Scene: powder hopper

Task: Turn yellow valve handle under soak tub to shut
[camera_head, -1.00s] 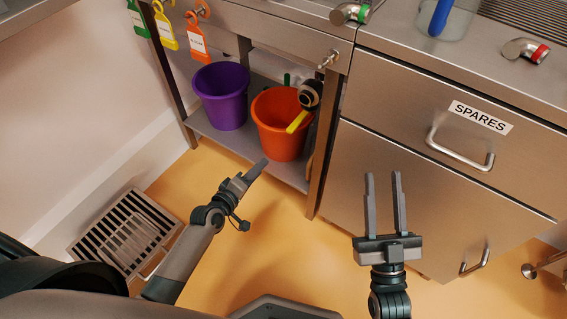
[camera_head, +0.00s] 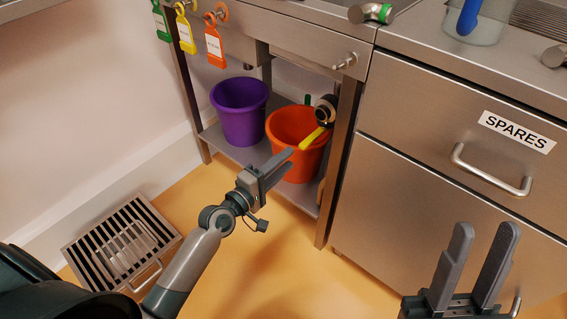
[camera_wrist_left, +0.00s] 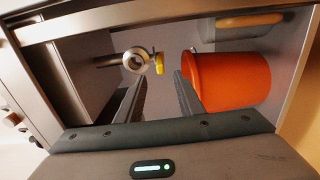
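The yellow valve handle (camera_head: 313,137) hangs from a dark, round valve body (camera_head: 326,109) under the tub, over the orange bucket. In the left wrist view the yellow handle (camera_wrist_left: 159,63) shows end-on beside the round metal valve (camera_wrist_left: 136,60), ahead of the fingers. My left gripper (camera_head: 279,163) is open and empty, in front of the lower shelf and short of the handle. Its two fingers stand apart in the left wrist view (camera_wrist_left: 158,85). My right gripper (camera_head: 481,245) is open and empty in front of the cabinet.
An orange bucket (camera_head: 293,165) and a purple bucket (camera_head: 240,115) stand on the lower shelf (camera_head: 225,146). A steel leg (camera_head: 338,170) stands right of the valve. Coloured tags (camera_head: 215,45) hang at upper left. A floor grate (camera_head: 115,250) lies at left.

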